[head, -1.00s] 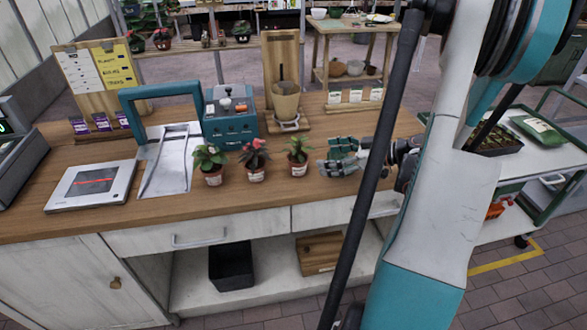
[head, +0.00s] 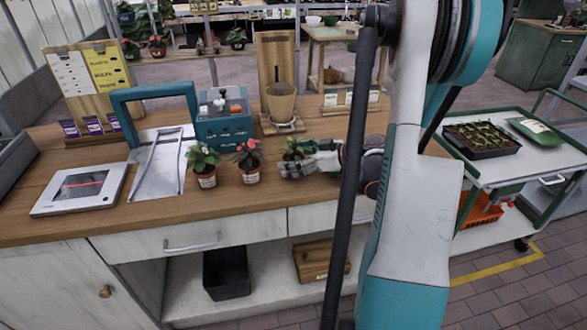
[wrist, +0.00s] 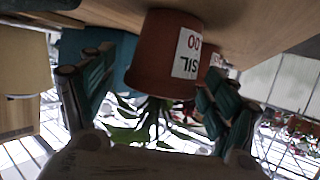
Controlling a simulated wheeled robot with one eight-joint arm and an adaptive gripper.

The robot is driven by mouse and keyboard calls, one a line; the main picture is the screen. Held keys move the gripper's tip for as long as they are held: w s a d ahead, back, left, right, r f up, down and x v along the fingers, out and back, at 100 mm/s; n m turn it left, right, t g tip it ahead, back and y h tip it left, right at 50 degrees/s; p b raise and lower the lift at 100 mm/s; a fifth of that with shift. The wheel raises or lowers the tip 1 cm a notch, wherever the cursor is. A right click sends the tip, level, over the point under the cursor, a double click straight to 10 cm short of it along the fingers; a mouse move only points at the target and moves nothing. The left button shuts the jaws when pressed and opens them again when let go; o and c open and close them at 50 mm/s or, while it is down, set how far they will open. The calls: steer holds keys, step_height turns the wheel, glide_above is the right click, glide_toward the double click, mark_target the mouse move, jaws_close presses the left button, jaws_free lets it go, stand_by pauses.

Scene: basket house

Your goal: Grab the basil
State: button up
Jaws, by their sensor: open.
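The basil (head: 294,144) is the rightmost of three small potted plants on the wooden counter. Its leaves show in the head view, while my gripper (head: 300,167) hides most of its pot. In the wrist view, which is upside down, the terracotta basil pot (wrist: 160,55) has a white label with part of the name readable. My open gripper (wrist: 158,82) has its fingers on either side of the pot. I cannot tell whether either finger touches it. The pot stands upright on the counter.
A red-leaved plant (head: 249,161) stands just left of my gripper, with a white-flowered plant (head: 204,167) farther left. A wooden stand with a clay pot (head: 280,102) and a teal box (head: 222,118) are behind. A cart (head: 540,165) is at the right.

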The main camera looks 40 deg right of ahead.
steer(key=c, duration=1.3)
steer(key=shift+r, duration=0.15)
